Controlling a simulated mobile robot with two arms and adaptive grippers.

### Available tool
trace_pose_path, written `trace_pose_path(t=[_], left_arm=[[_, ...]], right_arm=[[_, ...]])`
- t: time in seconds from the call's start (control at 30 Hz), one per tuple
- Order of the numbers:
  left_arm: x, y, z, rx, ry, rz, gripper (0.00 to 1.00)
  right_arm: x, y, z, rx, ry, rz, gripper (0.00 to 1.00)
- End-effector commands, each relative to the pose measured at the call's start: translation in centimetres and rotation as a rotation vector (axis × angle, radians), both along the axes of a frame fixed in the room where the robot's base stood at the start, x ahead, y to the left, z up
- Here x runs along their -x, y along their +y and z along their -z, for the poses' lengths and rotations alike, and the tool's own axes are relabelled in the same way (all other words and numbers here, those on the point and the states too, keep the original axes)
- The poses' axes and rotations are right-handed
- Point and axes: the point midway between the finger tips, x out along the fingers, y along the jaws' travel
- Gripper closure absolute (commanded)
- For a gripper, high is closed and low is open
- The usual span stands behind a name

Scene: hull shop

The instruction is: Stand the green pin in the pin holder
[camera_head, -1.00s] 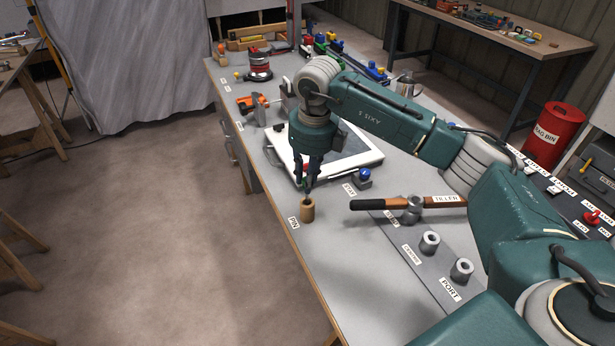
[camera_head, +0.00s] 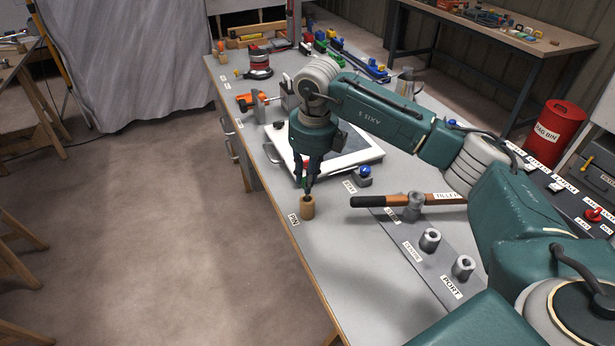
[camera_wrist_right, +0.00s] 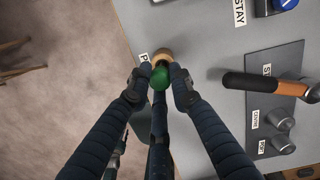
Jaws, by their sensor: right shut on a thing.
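The green pin (camera_wrist_right: 160,77) is between the fingertips of my right gripper (camera_head: 308,183), which is shut on it. The same gripper shows in the wrist view (camera_wrist_right: 158,88) with a finger on each side of the pin. The pin holder (camera_head: 308,208) is a small tan cylinder near the table's left edge, beside a PIN label. The gripper is just above the holder, and in the wrist view the pin overlaps the holder's rim (camera_wrist_right: 161,55). I cannot tell whether the pin's lower end is inside the hole. My left gripper is not in view.
A hammer-like tiller (camera_head: 405,201) lies to the right, by a dark plate with grey sockets (camera_head: 430,240). A white-framed panel (camera_head: 350,152) and a blue-topped block (camera_head: 364,176) are behind the holder. The grey table (camera_head: 340,270) is clear in front.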

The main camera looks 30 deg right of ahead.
Motion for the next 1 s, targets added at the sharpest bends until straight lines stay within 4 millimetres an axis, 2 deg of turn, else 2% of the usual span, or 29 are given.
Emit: trace_pose_path(t=[0.33, 1.0], left_arm=[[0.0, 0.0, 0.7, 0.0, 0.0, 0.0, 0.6], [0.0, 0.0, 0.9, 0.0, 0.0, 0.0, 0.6]], right_arm=[[0.0, 0.0, 1.0, 0.0, 0.0, 0.0, 1.0], [0.0, 0.0, 1.3, 0.0, 0.0, 0.0, 1.0]])
